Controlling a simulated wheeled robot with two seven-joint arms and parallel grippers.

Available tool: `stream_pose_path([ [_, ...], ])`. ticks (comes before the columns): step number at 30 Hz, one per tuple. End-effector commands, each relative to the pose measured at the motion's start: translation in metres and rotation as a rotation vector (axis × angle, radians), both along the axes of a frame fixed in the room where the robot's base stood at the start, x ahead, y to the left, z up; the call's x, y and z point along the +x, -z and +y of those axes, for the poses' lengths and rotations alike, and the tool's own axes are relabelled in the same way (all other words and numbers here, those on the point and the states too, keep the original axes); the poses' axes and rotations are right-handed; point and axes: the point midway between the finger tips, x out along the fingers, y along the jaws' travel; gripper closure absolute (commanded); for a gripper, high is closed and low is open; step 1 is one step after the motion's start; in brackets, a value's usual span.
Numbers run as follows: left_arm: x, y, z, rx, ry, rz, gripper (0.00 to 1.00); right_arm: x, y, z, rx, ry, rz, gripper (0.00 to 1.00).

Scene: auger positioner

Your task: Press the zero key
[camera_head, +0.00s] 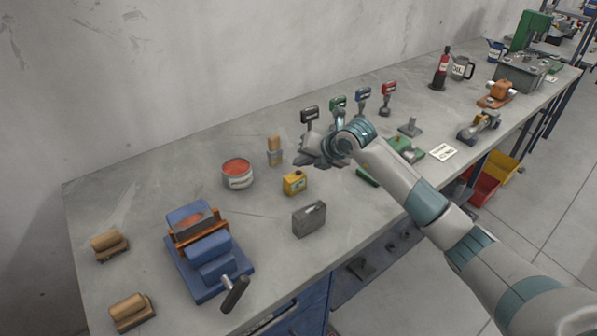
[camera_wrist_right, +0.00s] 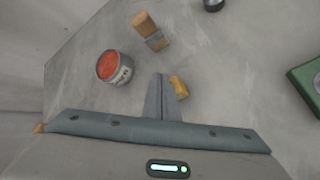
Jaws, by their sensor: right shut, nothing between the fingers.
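No key marked zero can be made out. A small yellow box (camera_head: 294,183) with a dark patch on its face stands on the bench; which part of it, if any, is a key is too small to tell. My right gripper (camera_head: 303,161) is shut and empty, above and behind the yellow box. In the right wrist view its closed fingers (camera_wrist_right: 161,98) point over the bench, with the yellow box (camera_wrist_right: 179,87) just right of them and partly hidden. Small black (camera_head: 309,115), green (camera_head: 338,103), blue (camera_head: 362,93) and red (camera_head: 389,88) units on stands rise behind the gripper. My left gripper is not in view.
A can with red contents (camera_head: 238,174) and a wooden-handled brush (camera_head: 274,150) stand left of the gripper. A grey metal block (camera_head: 309,219) is in front. A blue vise (camera_head: 209,255) sits front left. Bare bench lies between them.

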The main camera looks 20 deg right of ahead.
Motion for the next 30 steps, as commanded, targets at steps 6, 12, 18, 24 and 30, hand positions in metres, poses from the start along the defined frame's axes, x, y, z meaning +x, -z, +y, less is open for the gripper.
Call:
stream_pose_path([
  [6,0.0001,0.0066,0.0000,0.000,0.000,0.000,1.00,-0.0001,0.0074,0.0001,0.000,0.000,0.000,1.00],
  [12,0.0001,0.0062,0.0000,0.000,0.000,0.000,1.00,-0.0001,0.0071,0.0000,0.000,0.000,0.000,1.00],
  [18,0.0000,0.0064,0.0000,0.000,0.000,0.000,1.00,-0.0002,0.0073,0.0001,0.000,0.000,0.000,1.00],
  [24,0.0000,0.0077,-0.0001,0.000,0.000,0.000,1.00,-0.0002,0.0089,0.0001,0.000,0.000,0.000,1.00],
  [30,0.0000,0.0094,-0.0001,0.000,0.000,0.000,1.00,-0.0001,0.0110,0.0001,0.000,0.000,0.000,1.00],
])
